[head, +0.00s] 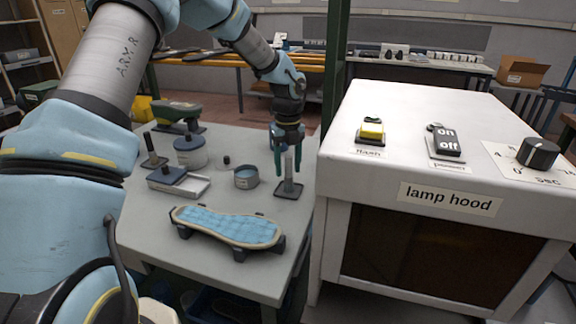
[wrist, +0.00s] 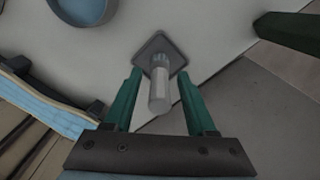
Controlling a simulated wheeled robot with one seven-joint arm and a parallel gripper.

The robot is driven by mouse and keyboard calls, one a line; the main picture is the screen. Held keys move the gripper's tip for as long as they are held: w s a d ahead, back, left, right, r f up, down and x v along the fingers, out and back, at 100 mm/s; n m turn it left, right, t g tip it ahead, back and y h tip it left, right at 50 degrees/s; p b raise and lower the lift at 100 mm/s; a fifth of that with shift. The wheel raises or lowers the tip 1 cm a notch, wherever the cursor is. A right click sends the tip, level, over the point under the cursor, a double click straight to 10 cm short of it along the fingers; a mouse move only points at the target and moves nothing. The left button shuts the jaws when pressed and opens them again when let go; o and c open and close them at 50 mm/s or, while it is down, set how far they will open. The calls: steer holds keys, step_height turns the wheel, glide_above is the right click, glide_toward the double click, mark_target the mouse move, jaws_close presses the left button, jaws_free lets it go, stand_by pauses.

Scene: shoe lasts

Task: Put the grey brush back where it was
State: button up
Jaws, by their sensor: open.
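My gripper (head: 288,162) points down over the right edge of the grey table, with its two green fingers apart. A grey upright cylinder (head: 289,168) stands on a dark square base (head: 289,189) between or just below the fingertips. In the wrist view the cylinder (wrist: 159,90) rises from the square base (wrist: 152,47) between the open fingers (wrist: 159,95), with a gap on both sides. It may be the grey brush's handle; no bristles show. A similar dark base with a post (head: 152,158) stands at the table's left.
A tray (head: 180,184), a lidded pot (head: 190,152) and a green tool (head: 177,115) are further left. The white lamp hood (head: 420,195) stands close on the right.

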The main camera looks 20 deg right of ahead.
step_height(320, 180, up, 12)
steer(key=shift+r+b, duration=0.15)
steer(key=shift+b, duration=1)
steer(key=s+a+f+n, duration=0.1)
steer(key=a+f+n, duration=0.1)
steer(key=a+n, duration=0.75)
steer(key=s+a+f+n, duration=0.1)
steer(key=a+f+n, duration=0.1)
steer(key=a+n, duration=0.75)
steer(key=s+a+f+n, duration=0.1)
steer(key=s+a+n, duration=0.3)
steer(key=a+n, duration=0.4)
steer(key=s+a+f+n+t, duration=0.1)
steer(key=s+a+f+n, duration=0.1)
steer(key=s+a+n, duration=0.3)
steer(key=a+n, duration=0.3)
steer(key=a, duration=0.1)
steer(key=shift+s+a+t, duration=0.2)
steer(key=shift+a+t, duration=0.1)
steer(key=shift+a, duration=0.05)
